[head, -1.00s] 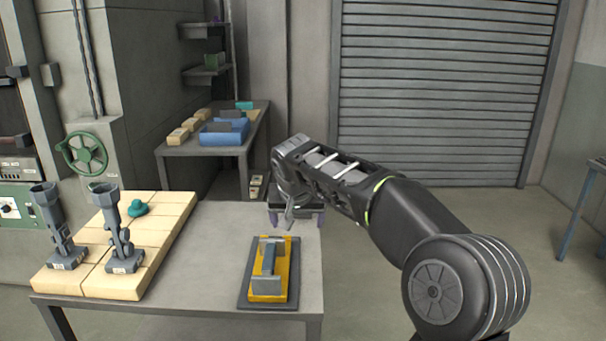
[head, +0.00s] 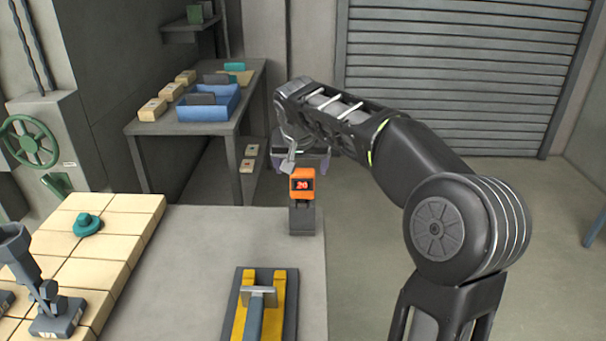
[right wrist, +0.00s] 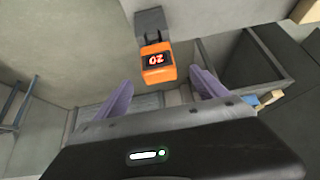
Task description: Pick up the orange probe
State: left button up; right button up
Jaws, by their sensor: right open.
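The orange probe (head: 302,180) has a small display reading 20 and stands upright in a dark grey holder (head: 303,220) near the far right corner of the grey table. My right gripper (head: 288,166) is behind and slightly left of the probe in the head view, apart from it. In the right wrist view the probe (right wrist: 157,62) shows beyond and between the two purple fingers (right wrist: 160,92), which are spread with nothing between them.
Wooden blocks (head: 120,235) with a teal knob (head: 88,224) and a grey stand (head: 50,300) are at the left. A side table with a blue bin (head: 208,103) is behind. The table middle is clear.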

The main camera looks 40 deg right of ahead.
aim_at(302, 174)
jog(key=shift+s+a+r, duration=0.15)
jog(key=shift+x, duration=1.45)
jog(key=shift+p, duration=0.3)
jog(key=p+x, duration=0.1)
jog(key=x, duration=0.1)
jog(key=p+x, duration=0.1)
jog(key=x, duration=0.2)
jog(key=shift+d, duration=0.3)
jog(key=shift+r, duration=0.1)
jog(key=shift+c, duration=0.3)
jog(key=c, duration=1.5)
